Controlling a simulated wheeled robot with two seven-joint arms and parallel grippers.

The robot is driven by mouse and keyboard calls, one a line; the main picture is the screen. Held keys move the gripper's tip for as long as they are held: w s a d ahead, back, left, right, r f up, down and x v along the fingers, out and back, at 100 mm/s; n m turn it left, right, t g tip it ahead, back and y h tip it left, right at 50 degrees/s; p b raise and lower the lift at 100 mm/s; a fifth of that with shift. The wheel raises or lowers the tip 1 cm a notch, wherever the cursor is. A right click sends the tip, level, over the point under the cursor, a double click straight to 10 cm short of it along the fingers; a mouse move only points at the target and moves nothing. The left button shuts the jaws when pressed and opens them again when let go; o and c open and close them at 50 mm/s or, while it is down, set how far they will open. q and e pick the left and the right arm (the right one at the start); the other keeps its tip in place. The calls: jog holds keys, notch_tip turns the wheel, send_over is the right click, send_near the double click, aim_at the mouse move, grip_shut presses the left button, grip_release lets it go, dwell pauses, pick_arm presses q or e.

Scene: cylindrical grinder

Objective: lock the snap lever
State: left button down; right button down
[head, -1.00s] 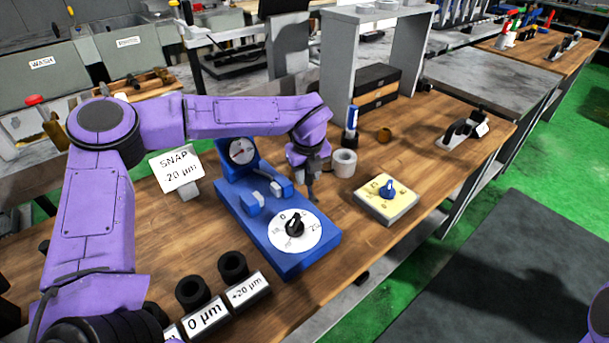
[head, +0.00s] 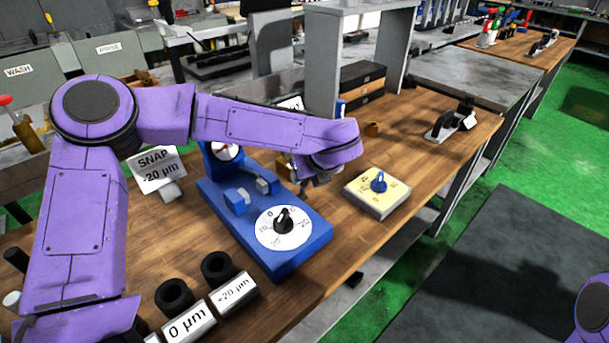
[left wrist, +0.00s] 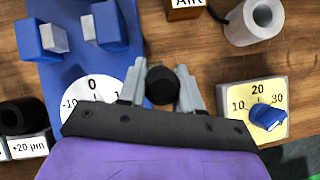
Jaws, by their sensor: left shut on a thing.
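The blue snap gauge (head: 300,255) stands on the wooden bench, with a white dial (head: 262,236) and black pointer knob (head: 284,221) on its near end. Its two blue jaw blocks (head: 237,201) stand apart. My left gripper (head: 318,184) is at the gauge's right side, with its fingers mostly hidden by the wrist. In the left wrist view, the left gripper (left wrist: 162,88) has a round black knob (left wrist: 162,85) between its fingers, beside the blue body. This knob looks like the snap lever's end; the rest of the lever is hidden. My right gripper is out of view.
A yellow-topped box with a blue knob (head: 378,183) stands right of the gauge. A grey cylinder (left wrist: 258,22) is beyond the gripper. Ring gauges (head: 174,296) with labelled blocks stand in front, and a SNAP sign (head: 157,168) at left. Bare wood lies near the front edge.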

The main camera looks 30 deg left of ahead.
pick_arm(q)
jog(key=c, duration=1.1)
grip_release()
jog(key=shift+d, duration=0.1)
jog(key=b+v, duration=0.1)
jog(key=v, duration=0.9)
jog(key=shift+s+d+r, duration=0.1)
jog(key=shift+r, duration=0.15)
